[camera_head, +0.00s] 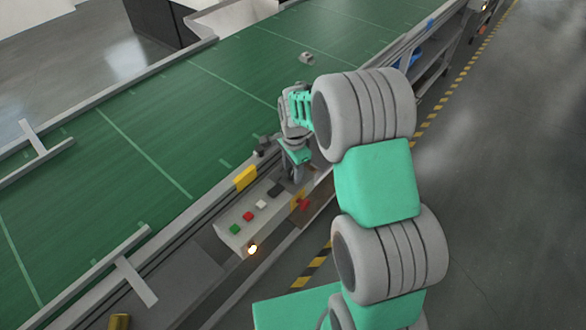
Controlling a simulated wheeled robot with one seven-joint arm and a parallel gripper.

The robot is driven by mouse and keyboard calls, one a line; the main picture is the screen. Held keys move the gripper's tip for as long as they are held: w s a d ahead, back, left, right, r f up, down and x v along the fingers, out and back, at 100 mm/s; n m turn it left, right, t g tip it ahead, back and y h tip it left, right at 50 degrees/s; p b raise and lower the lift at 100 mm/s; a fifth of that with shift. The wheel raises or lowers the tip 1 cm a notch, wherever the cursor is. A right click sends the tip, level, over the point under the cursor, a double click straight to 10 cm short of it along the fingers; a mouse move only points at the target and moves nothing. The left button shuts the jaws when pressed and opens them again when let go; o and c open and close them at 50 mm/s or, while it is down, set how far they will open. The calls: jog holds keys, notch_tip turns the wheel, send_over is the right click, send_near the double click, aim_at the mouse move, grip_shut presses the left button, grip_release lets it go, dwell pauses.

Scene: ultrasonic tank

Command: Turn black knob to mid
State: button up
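A light grey control panel (229,241) sits on the near side rail of the conveyor. A row on it holds a green button (235,229), a red button (248,216) and a white button (261,204). A small dark shape (275,189) continues the row up and to the right; it looks like the black knob, but its pointer setting is too small to read. My gripper (297,175) points down close to the right of this dark shape. Its fingertips are small and partly hidden, so I cannot tell their opening or any contact.
A red button on a yellow base (299,199) sits just below my gripper. A lit lamp (252,249) is on the panel's front. A yellow block (246,178) is on the rail. The green conveyor belt (150,150) lies behind, mostly clear. Open floor (500,200) is at right.

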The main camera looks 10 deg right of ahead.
grip_shut()
jog(key=shift+n, duration=0.3)
dwell(0.3)
jog(key=n+b, duration=0.3)
jog(key=n, duration=0.2)
jog(key=shift+w, duration=0.1)
jog(key=n+b, duration=0.1)
jog(key=n, duration=0.5)
jog(key=shift+r+b, duration=0.1)
jog(key=shift+b, duration=0.3)
jog(key=shift+o, duration=1.1)
grip_release()
